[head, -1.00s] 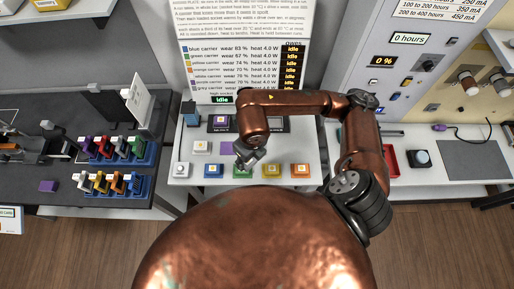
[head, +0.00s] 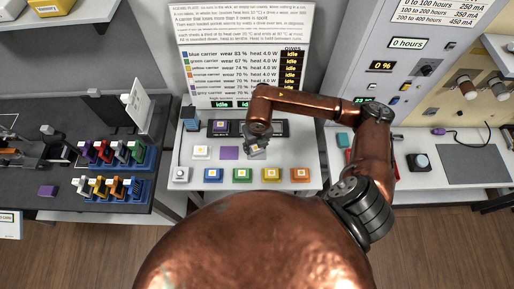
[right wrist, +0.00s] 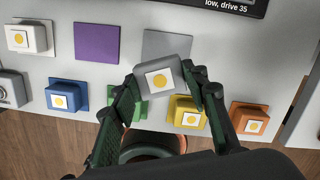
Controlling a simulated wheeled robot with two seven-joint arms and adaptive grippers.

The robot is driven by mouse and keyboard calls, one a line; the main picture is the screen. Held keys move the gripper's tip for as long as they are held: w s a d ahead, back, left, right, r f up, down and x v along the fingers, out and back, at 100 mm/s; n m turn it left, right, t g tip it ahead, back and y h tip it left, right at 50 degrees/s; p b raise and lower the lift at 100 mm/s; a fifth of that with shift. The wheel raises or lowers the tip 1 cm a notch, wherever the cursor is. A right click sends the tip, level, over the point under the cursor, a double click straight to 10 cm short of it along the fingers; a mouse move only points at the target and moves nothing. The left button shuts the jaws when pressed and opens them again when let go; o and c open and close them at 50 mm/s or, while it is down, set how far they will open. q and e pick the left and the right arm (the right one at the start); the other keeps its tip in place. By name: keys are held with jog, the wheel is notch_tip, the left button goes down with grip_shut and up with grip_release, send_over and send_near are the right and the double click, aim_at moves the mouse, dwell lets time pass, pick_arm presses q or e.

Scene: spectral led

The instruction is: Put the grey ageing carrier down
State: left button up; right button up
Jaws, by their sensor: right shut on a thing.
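My right gripper (head: 258,138) is shut on the grey carrier (head: 257,153). The right wrist view shows the carrier (right wrist: 160,79), a grey block with a white top and yellow dot, between the two fingers (right wrist: 162,88). A bare grey square (right wrist: 168,44) lies just beyond it on the white table; the carrier overlaps its near edge in that view. I cannot tell the exact gap below the carrier. In the head view the arm and carrier hide the grey square. My left gripper is not in view.
A white carrier (head: 201,152) and an empty purple square (head: 229,153) lie left of the grey carrier. Blue (head: 213,174), green (head: 242,174), yellow (head: 271,174) and orange (head: 300,174) carriers line the front. A dark socket strip (head: 270,128) lies behind, with a purple carrier (head: 220,126).

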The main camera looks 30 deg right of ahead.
aim_at(257, 148)
jog(key=shift+w+d+f, duration=0.35)
jog(key=shift+f, duration=0.25)
jog(key=shift+w+d+f, duration=0.35)
jog(key=shift+f, duration=0.25)
jog(key=shift+w+d+f, duration=0.1)
jog(key=shift+f, duration=1.5)
jog(key=shift+f, duration=0.2)
jog(key=o, duration=1.3)
jog(key=shift+r, duration=0.15)
jog(key=r, duration=0.4)
jog(key=s+r, duration=0.1)
jog(key=r, duration=0.7)
jog(key=shift+s, duration=0.25)
